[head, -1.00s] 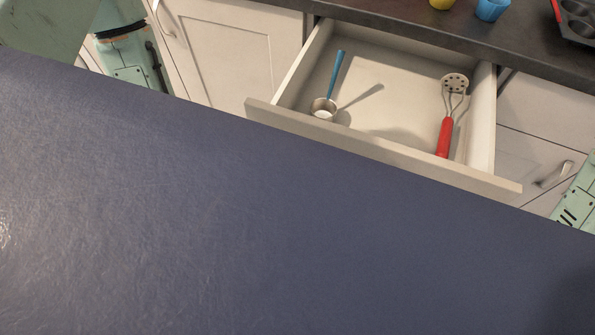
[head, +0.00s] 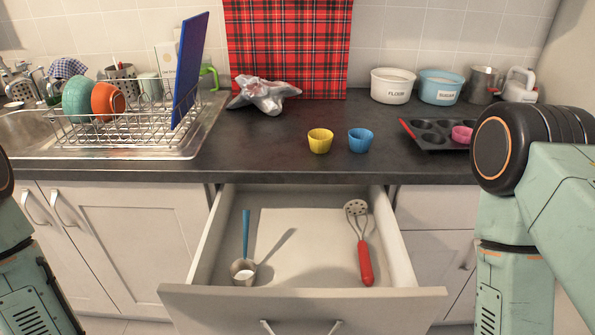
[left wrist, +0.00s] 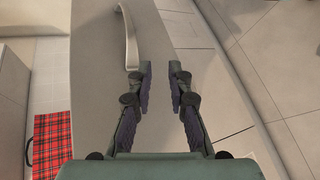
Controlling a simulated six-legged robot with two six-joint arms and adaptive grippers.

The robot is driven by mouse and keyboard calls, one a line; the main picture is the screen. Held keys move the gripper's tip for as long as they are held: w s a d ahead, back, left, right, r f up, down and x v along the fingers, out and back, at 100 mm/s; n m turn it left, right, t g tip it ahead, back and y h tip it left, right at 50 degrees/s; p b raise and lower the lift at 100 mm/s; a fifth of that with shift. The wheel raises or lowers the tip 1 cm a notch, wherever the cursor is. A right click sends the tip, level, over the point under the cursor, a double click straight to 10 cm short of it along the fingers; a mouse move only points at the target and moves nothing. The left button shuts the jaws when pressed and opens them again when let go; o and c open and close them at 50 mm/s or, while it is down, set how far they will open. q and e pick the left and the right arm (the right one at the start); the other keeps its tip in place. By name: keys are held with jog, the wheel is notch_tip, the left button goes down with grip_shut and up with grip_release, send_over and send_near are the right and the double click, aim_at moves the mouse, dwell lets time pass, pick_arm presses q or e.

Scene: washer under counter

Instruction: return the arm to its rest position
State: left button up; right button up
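My left gripper (left wrist: 161,82) shows in the left wrist view. Its two fingers are apart with nothing between them, and a pale panel with a curved metal handle (left wrist: 129,37) lies beyond. In the head view only parts of my arms show, the left at the left edge and the right, larger, at the right. Both grippers are outside that view, so the right gripper is not seen.
An open drawer (head: 300,295) juts out below the counter (head: 270,160), holding a blue-handled scoop (head: 245,240) and red-handled masher (head: 362,250). Yellow (head: 320,141) and blue cups (head: 360,141), a muffin tin (head: 435,135) and dish rack (head: 130,130) with a blue board (head: 188,70) stand above.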

pick_arm(q)
jog(key=s+a+f+m+g+y, duration=0.2)
jog(key=s+a+f+m+y, duration=0.25)
jog(key=f+y, duration=0.3)
jog(key=s+a+f+m+g+y, duration=0.1)
jog(key=s+a+g+y, duration=0.3)
jog(key=s, duration=0.5)
jog(key=shift+s+a+m+y, duration=0.4)
jog(key=shift+a+m, duration=0.15)
jog(key=shift+a, duration=0.15)
jog(key=shift+w, duration=0.2)
